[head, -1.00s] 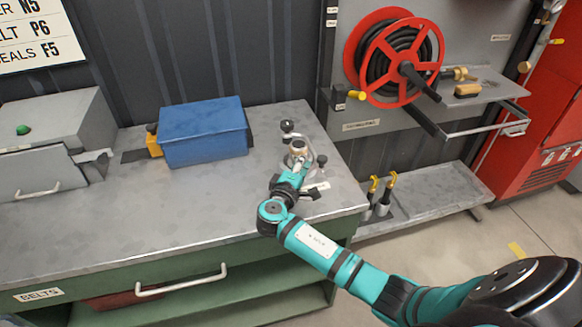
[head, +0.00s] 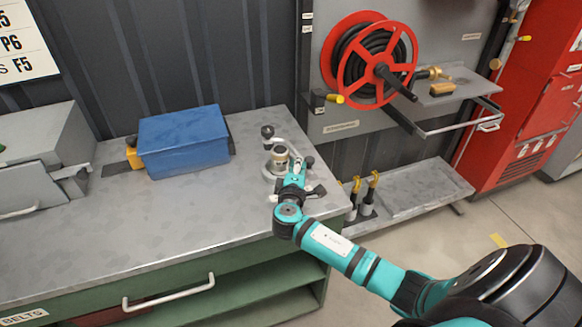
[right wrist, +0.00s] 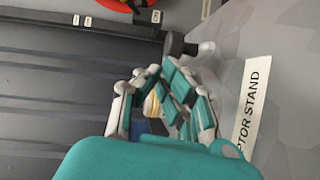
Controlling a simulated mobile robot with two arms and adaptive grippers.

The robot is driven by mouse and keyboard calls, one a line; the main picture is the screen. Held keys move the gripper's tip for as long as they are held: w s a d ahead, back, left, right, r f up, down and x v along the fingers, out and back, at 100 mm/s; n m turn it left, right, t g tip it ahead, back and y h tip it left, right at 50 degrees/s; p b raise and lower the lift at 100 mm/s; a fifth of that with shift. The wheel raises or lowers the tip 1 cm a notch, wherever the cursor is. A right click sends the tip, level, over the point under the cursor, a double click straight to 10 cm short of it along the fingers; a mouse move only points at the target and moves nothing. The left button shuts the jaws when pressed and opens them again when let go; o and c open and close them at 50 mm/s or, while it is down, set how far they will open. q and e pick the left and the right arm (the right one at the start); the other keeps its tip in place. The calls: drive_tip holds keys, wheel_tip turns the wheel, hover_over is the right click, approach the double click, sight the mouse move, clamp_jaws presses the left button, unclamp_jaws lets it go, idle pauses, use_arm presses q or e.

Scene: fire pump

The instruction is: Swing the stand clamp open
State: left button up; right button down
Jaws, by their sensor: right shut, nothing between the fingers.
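The adaptor stand, a small grey fixture with black knobs, sits near the right end of the grey workbench top (head: 110,228). A black knob (head: 267,131) stands up at its back, and a cream-and-brown cylindrical piece (head: 279,155) sits in its middle. Another dark knob (head: 309,162) is at its right. My teal right gripper (head: 297,168) is shut and empty, just in front and right of the cylindrical piece. In the right wrist view its fingers (right wrist: 160,92) are close to a dark knob (right wrist: 176,45). The gripper hides part of the clamp; contact cannot be told.
A blue box (head: 185,145) stands on the bench left of the stand. A label reading "...PTOR STAND" (right wrist: 252,105) lies beside the gripper. A red hose reel (head: 376,60) and a shelf (head: 455,92) are on the wall panel at the right.

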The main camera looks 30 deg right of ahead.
drive_tip(key=d+n+t+y, duration=0.1)
drive_tip(key=d, duration=0.1)
drive_tip(key=d+n+t+y+b, duration=0.1)
drive_tip(key=d, duration=0.1)
drive_tip(key=d+n+t+y+b, duration=0.1)
drive_tip(key=d+y, duration=0.1)
drive_tip(key=shift+w+d+f, duration=0.1)
drive_tip(key=shift+d+f, duration=0.1)
drive_tip(key=shift+d, duration=0.15)
drive_tip(key=w+d+n+y+b, duration=0.1)
drive_tip(key=d, duration=0.1)
drive_tip(key=d+y+b, duration=0.1)
drive_tip(key=d, duration=0.1)
drive_tip(key=w+d+n+t+y+b, duration=0.1)
drive_tip(key=d, duration=0.1)
drive_tip(key=shift+w+r+n, duration=0.1)
drive_tip(key=shift+w+n, duration=0.2)
drive_tip(key=shift+w+d+r+b, duration=0.1)
drive_tip(key=shift+w+d+b, duration=0.1)
drive_tip(key=shift+w+d, duration=0.25)
drive_tip(key=shift+w+d+b, duration=0.15)
drive_tip(key=shift+w+d, duration=0.1)
drive_tip(key=shift+d, duration=0.3)
drive_tip(key=shift+r, duration=0.1)
